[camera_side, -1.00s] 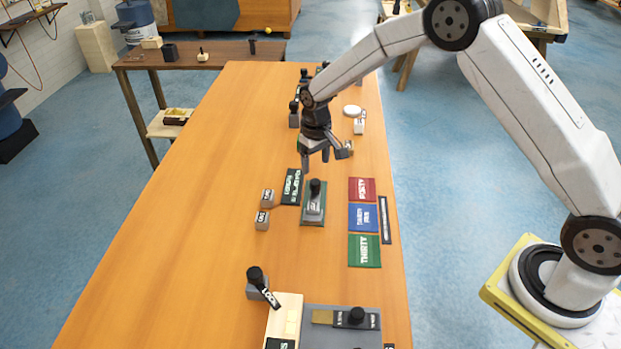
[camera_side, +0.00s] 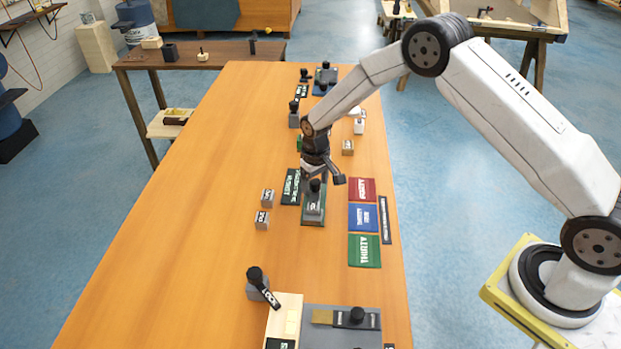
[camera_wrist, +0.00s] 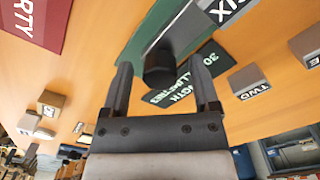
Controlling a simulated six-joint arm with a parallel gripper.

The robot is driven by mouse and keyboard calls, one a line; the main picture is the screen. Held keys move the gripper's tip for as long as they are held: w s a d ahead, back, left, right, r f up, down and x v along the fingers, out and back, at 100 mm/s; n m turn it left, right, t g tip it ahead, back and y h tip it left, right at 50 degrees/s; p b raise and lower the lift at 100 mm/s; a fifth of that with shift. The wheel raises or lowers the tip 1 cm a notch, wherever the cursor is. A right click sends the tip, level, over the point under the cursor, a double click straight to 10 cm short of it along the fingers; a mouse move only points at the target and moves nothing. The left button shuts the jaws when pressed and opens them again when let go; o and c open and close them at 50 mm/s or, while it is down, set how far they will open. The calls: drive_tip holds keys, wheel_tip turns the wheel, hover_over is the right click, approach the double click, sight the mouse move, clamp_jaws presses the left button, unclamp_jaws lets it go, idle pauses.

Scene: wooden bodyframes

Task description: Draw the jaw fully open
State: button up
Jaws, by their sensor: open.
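A small fixture with a green base (camera_side: 313,221) stands on the orange bench, carrying a grey sliding piece (camera_side: 313,206) that looks like the jaw. An upright black knob (camera_side: 315,186) stands on the grey piece; in the wrist view the knob (camera_wrist: 160,66) shows between my finger tips. My gripper (camera_side: 322,178) is open and low over the knob, its fingers apart on either side. A gap shows on both sides of the knob. How far the grey piece is drawn cannot be told.
Red (camera_side: 362,189), blue (camera_side: 363,217) and green (camera_side: 364,250) cards lie to the fixture's right. A dark card (camera_side: 291,186) and small grey blocks (camera_side: 267,198) lie to its left. A lever block (camera_side: 257,285) stands nearer the camera. The bench's left half is clear.

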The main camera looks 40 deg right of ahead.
clamp_jaws()
idle(1.4)
